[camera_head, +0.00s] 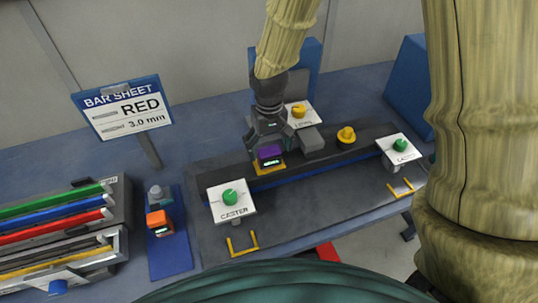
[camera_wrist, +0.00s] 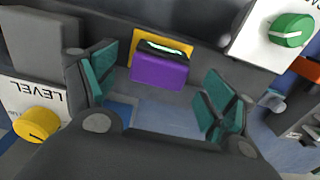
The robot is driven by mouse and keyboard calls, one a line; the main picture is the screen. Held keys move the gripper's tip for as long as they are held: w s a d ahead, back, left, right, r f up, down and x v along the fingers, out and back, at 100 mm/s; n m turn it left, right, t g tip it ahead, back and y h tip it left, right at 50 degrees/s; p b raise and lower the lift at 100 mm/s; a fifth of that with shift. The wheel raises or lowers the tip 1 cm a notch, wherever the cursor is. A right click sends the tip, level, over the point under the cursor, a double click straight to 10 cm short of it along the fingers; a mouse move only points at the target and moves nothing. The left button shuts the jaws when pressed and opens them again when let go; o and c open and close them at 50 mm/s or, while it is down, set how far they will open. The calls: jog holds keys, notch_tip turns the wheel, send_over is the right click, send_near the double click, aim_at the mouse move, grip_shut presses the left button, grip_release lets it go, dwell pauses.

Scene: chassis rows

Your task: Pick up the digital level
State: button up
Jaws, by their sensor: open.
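A small purple block with a lit display (camera_head: 270,153), which looks like a digital level, sits at a yellow pad (camera_head: 262,171) on the dark bench fixture. In the wrist view the purple block (camera_wrist: 159,72) shows with its bright display at the top edge. My gripper (camera_head: 266,139) is right over and beside it, partly hiding it in the head view. In the wrist view my gripper (camera_wrist: 158,88) is open, with a teal-padded finger on either side of the block and gaps between. A similar orange block with a display (camera_head: 158,222) stands on a blue mat at the left.
CASTER plates with green knobs (camera_head: 230,198) (camera_head: 401,146) stand at both ends of the fixture. A rack of coloured bars (camera_head: 55,225) is at left.

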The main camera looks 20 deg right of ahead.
aim_at(269, 150)
jog(key=shift+w+f+p, duration=0.1)
jog(key=shift+f+p, duration=0.4)
jog(key=shift+f, duration=1.35)
jog(key=shift+c, duration=0.2)
jog(key=c, duration=1.2)
jog(key=shift+c, duration=0.2)
jog(key=shift+r, duration=0.1)
notch_tip(269, 150, up, 4)
jog(key=p, duration=0.3)
jog(key=shift+p, duration=0.35)
jog(key=s+a+r+p, duration=0.1)
jog(key=s+p, duration=0.7)
jog(key=s, duration=0.7)
jog(key=shift+s+a, duration=0.2)
jog(key=shift+s, duration=0.2)
